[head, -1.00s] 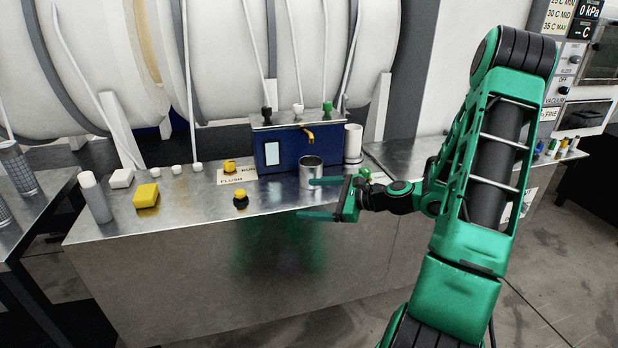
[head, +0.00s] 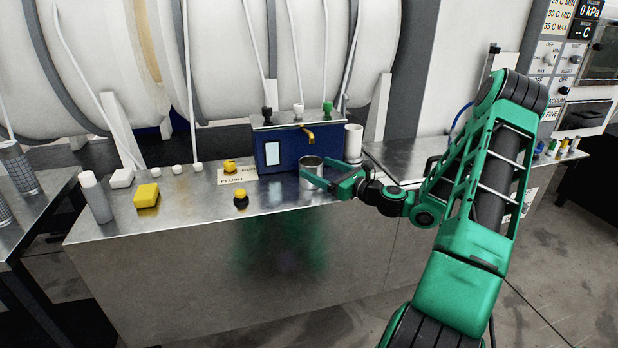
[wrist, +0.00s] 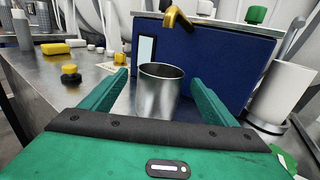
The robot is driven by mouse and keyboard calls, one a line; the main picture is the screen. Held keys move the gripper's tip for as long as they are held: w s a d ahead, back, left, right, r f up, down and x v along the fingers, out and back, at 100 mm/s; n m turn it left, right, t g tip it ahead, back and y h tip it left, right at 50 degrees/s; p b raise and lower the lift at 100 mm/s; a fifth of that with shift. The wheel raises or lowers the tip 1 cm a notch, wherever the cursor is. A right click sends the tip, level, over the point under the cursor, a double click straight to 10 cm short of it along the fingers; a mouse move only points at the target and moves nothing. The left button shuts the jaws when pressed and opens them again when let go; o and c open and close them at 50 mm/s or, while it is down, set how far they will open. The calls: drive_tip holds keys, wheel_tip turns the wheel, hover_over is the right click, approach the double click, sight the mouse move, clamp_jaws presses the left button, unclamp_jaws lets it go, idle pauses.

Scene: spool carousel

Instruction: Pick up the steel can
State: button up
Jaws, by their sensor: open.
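The steel can (head: 310,174) stands upright on the metal counter, in front of the blue dispenser box with the brass spout. In the wrist view the can (wrist: 159,92) shows between my two green fingers, with a gap on each side, and its open top faces up. My gripper (head: 320,178) is open and comes in from the right at the can; it also fills the lower part of the wrist view (wrist: 156,90). In the head view a finger covers part of the can's lower side.
The blue dispenser box (head: 284,150) stands right behind the can. A white cup (head: 353,142) is at its right. A yellow-topped black button (head: 241,199), a yellow block (head: 147,195) and a grey cylinder (head: 96,198) stand to the left. The counter's front edge is near.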

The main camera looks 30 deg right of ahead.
sight(303, 161)
drive_tip(key=x, duration=0.5)
drive_tip(key=shift+d, duration=0.1)
drive_tip(key=shift+c, duration=0.3)
drive_tip(key=c, duration=1.3)
drive_tip(key=shift+o, duration=0.2)
drive_tip(key=shift+r, duration=0.1)
